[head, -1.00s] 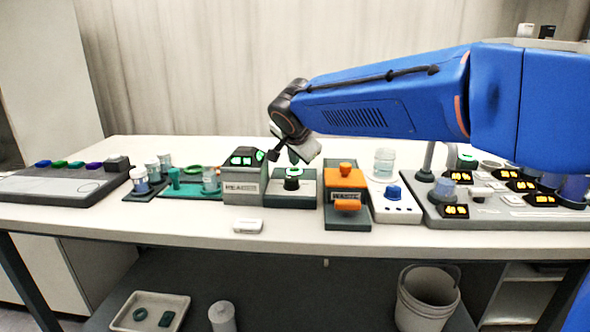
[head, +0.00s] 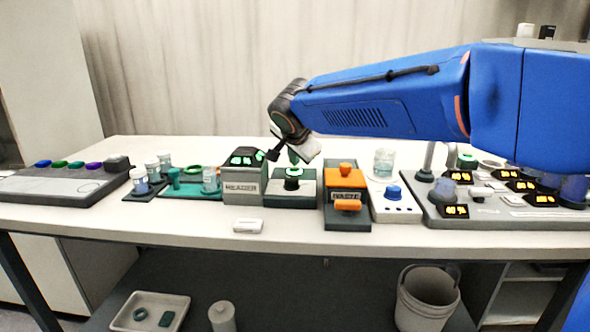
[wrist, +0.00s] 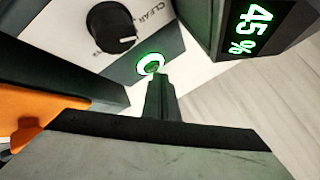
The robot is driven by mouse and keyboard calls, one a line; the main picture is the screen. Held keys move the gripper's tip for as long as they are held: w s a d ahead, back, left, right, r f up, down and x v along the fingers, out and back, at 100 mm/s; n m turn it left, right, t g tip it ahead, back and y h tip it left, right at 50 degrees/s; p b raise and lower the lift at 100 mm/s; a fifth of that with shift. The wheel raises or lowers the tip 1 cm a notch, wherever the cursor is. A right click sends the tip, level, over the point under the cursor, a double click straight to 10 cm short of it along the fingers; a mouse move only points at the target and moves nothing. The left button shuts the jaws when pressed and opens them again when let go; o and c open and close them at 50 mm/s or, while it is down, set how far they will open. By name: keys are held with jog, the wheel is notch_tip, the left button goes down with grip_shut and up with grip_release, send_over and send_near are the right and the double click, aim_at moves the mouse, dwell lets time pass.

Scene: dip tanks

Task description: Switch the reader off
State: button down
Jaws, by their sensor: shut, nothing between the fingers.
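The reader (head: 242,197) is a grey box with a label that looks like READER and a dark sloped display with lit green digits. In the wrist view its display (wrist: 252,30) reads 45 %. Beside it is a pale panel (wrist: 70,25) with a black knob (wrist: 112,27) marked CLEAR and a button with a lit green ring (wrist: 151,64). My gripper (wrist: 157,76) is shut and empty, its tips at the lower edge of the ring. I cannot tell whether they touch it. In the head view my gripper (head: 294,158) is just above this panel.
An orange-topped unit labelled WASTE (head: 346,198) stands right of the panel. A white block with a blue knob (head: 392,192) is beyond it. A small white object (head: 248,226) lies in front of the reader. Jars on a green tray (head: 185,192) stand to the left.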

aim_at(294, 171)
jog(key=shift+f, duration=0.15)
dwell(0.3)
jog(key=shift+f, duration=0.3)
jog(key=shift+r, duration=0.45)
dwell(0.4)
jog(key=shift+r, duration=3)
